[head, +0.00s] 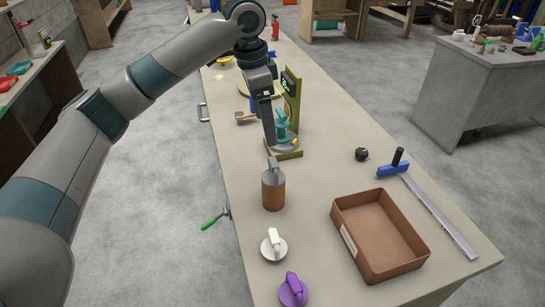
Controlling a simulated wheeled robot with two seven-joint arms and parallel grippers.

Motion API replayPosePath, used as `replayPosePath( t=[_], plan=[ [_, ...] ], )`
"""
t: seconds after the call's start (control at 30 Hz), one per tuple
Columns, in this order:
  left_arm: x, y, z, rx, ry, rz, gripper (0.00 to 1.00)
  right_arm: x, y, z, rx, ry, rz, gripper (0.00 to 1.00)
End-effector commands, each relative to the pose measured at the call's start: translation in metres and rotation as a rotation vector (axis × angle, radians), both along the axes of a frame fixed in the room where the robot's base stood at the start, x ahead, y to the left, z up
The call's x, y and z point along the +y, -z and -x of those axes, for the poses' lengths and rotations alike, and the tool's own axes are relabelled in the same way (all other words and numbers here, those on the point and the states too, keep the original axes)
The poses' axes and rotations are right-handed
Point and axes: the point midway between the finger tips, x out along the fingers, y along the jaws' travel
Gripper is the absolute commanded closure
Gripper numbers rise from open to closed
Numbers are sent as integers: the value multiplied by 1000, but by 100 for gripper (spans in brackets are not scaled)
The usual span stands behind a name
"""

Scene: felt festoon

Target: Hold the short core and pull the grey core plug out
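The short core (273,193) is a brown cylinder standing upright on the long bench. The grey core plug (272,170) sits in its top end, with its narrow handle pointing up. My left gripper (270,140) hangs with its fingers pointing down, just above and behind the plug handle in the picture, with a small gap between them. Its fingers are seen nearly edge-on, so their opening is hidden. My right gripper is not in view.
A white plug (273,246) and a purple plug (293,291) lie in front of the core. A brown tray (344,238), a black knob (361,154) and a blue-headed ruler (440,217) are at right. A green stand (292,100) is behind.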

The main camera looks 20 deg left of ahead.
Motion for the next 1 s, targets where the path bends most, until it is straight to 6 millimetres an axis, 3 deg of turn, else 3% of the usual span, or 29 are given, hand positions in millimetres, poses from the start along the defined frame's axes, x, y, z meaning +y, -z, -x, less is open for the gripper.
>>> replayPosePath(
  t=[0.7,1.0],
  plan=[
    [-14,112,-8,3,-1,-1,19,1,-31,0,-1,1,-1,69],
    [-18,144,-11,2,0,-1,19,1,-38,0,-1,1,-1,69]
  ],
)
